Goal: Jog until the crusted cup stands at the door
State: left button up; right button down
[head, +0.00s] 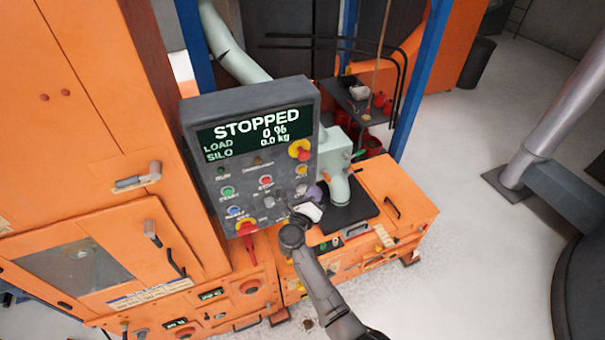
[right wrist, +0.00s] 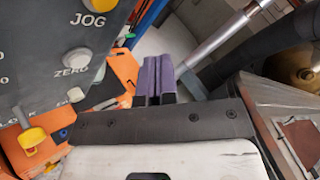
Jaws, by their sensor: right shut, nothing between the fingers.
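The control panel (head: 250,105) reads STOPPED, LOAD 0 % and SILO 0.0 kg. Its yellow JOG button (head: 302,170) is at the right side of the lower panel, under the red-and-yellow emergency stop (head: 300,151). The panel face fills the left of the right wrist view (right wrist: 30,65), with JOG and ZERO labels readable. My right gripper (head: 314,191) is by the panel's lower right edge. Its purple fingers (right wrist: 157,78) are shut and empty, apart from the JOG button. I cannot make out the crusted cup. A windowed door (head: 75,262) is on the orange housing at left.
The orange housing (head: 115,120) stands at left, with latch handles. A low orange unit (head: 395,195) with a pale green spout (head: 340,185) over a dark top lies right of the panel. Blue posts (head: 420,80) rise behind.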

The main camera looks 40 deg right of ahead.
aim_at(302, 170)
jog(key=w+b, duration=0.1)
jog(key=w, duration=0.1)
jog(key=w+d+b, duration=0.1)
jog(key=w+b, duration=0.1)
jog(key=w, duration=0.1)
jog(key=shift+w+d+b, duration=0.2)
jog(key=shift+b, duration=0.1)
dwell(0.5)
dwell(0.7)
dwell(0.7)
jog(key=shift+w, duration=0.1)
jog(key=shift+w+d+b, duration=0.1)
jog(key=shift+w+b, duration=0.2)
jog(key=shift+b, duration=0.2)
